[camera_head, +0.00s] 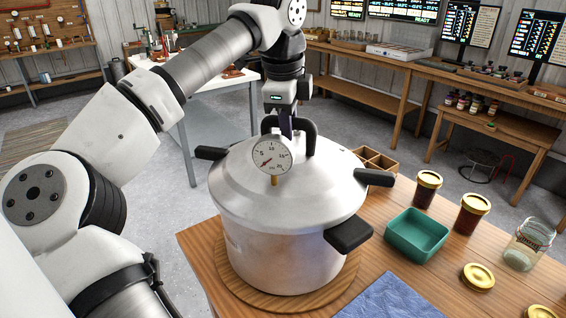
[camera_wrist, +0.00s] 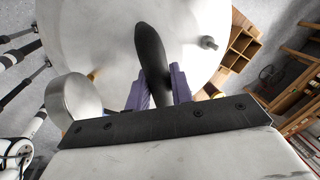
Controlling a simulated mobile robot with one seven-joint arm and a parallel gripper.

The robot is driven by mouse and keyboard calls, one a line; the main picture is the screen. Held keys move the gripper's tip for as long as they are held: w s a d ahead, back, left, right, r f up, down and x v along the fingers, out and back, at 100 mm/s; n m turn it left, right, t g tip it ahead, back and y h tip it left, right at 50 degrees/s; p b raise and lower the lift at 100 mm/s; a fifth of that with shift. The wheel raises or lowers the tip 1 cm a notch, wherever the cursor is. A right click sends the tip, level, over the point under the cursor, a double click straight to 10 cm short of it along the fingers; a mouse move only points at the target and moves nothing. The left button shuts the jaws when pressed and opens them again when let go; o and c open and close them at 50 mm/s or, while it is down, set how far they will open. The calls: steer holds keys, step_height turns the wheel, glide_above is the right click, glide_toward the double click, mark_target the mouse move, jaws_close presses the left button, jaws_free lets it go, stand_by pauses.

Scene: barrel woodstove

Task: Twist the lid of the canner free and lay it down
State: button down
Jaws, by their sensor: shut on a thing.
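The silver canner (camera_head: 285,252) stands on a round wooden board on the table. Its domed lid (camera_head: 235,180) sits on top, with a round dial gauge (camera_head: 271,155) standing up from it. Black side handles show at the left, right and front right of the rim. My gripper (camera_head: 287,130) is over the lid's middle, partly hidden behind the gauge. In the wrist view, its purple fingers (camera_wrist: 160,90) are on both sides of the black lid handle (camera_wrist: 150,52), shut on it. The lid also shows in the wrist view (camera_wrist: 90,30).
On the wooden table (camera_head: 385,262), a teal tray (camera_head: 416,236), two dark jars with gold lids (camera_head: 428,190), an empty glass jar (camera_head: 527,246), loose gold lids (camera_head: 478,277) and a blue cloth (camera_head: 388,298) stand or lie right of the canner. A divided wooden box (camera_head: 378,160) is behind it.

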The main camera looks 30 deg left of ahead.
steer(key=shift+s+d, duration=0.15)
steer(key=shift+s, duration=0.05)
